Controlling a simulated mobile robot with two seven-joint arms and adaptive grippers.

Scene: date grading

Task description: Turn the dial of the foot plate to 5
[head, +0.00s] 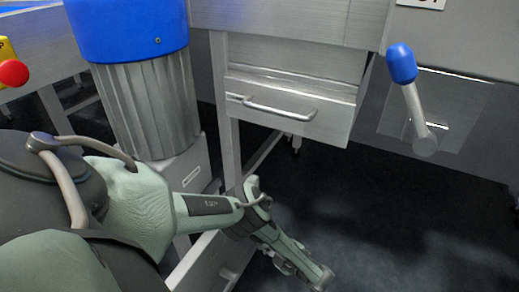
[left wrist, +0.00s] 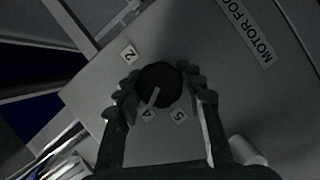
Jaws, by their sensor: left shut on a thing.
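The foot plate (left wrist: 240,105) fills much of the left wrist view as a grey plate with a "MOTOR FOO..." label, cut off by the frame edge. Its black round dial (left wrist: 170,92) sits between the fingers of my left gripper (left wrist: 162,84), which is shut on it, one finger on each side. The dial's pale pointer line (left wrist: 153,97) points toward the tag 4 (left wrist: 148,115). The tag 5 (left wrist: 180,117) is just right of it, and the tag 2 (left wrist: 129,53) is at the upper left. In the head view my left arm reaches down low; the dial is not visible there. My right gripper is not in view.
In the head view, a metal drawer (head: 325,122) with a bar handle is above my arm. A blue-knobbed lever (head: 402,63) is at right. A blue-topped ribbed cylinder (head: 145,105) stands at left, with a red button (head: 13,73) farther left. Dark floor shows at lower right.

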